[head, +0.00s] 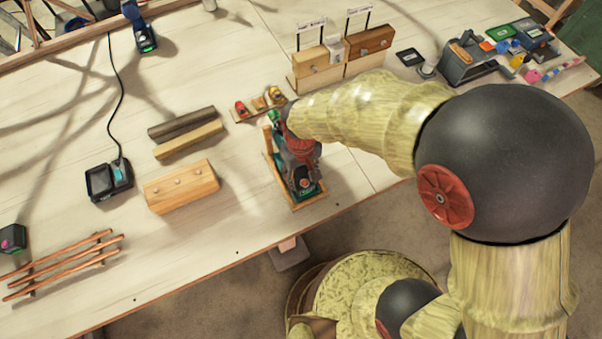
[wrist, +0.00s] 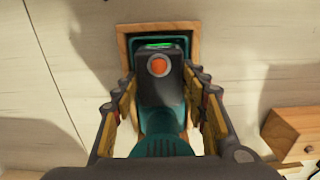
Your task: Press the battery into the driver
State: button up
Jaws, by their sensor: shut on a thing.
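The battery (wrist: 158,85) is a black block with a round orange button in the wrist view. My gripper (wrist: 160,80) has its padded fingers on both sides of it, shut on it. The teal driver (wrist: 165,146) is against the battery, partly hidden by my gripper's body. I cannot tell whether the battery is fully seated. Both are at a teal-lined wooden cradle (wrist: 125,45), with a green strip at the battery's far end. In the head view my gripper (head: 298,155) is over the cradle (head: 311,204) near the table edge and hides much of the driver.
Left of the cradle lie a wooden block with pegs (head: 181,187), two bars (head: 188,138), a charger (head: 108,180) with a cord, copper rods (head: 65,262) and another black battery (head: 12,238). A small rack (head: 262,102) stands just behind. Bare tabletop (head: 235,165) lies between.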

aim_at(301, 177)
jog(key=shift+f, duration=0.25)
jog(key=o, duration=1.6)
jog(key=shift+c, duration=0.2)
jog(key=shift+r+p, duration=2.55)
jog(key=shift+r, duration=1)
